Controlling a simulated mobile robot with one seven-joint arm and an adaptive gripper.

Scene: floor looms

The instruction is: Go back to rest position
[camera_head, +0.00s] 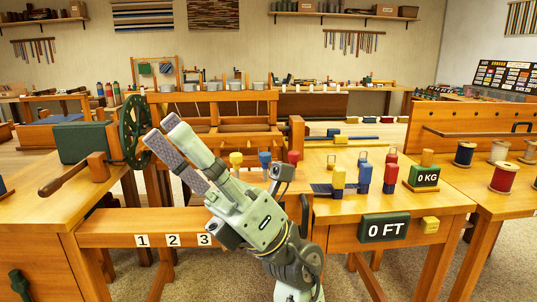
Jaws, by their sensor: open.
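My gripper (181,157) is raised in the middle left of the view, tilted up and to the left. Its two grey pads stand apart with nothing between them. It is in front of the wooden loom (222,142) and to the right of the dark green wheel (134,131). From this one view I cannot tell how far it is from the loom. My arm runs down to the bottom middle and hides part of the bench behind it.
Yellow, blue and red blocks (339,182) stand on the right bench (400,208). Thread spools (506,177) stand farther right. A wooden handle (70,180) sticks out at left. A rail (120,229) numbered 1, 2, 3 crosses below my gripper. Carpet floor (225,278) is clear in front.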

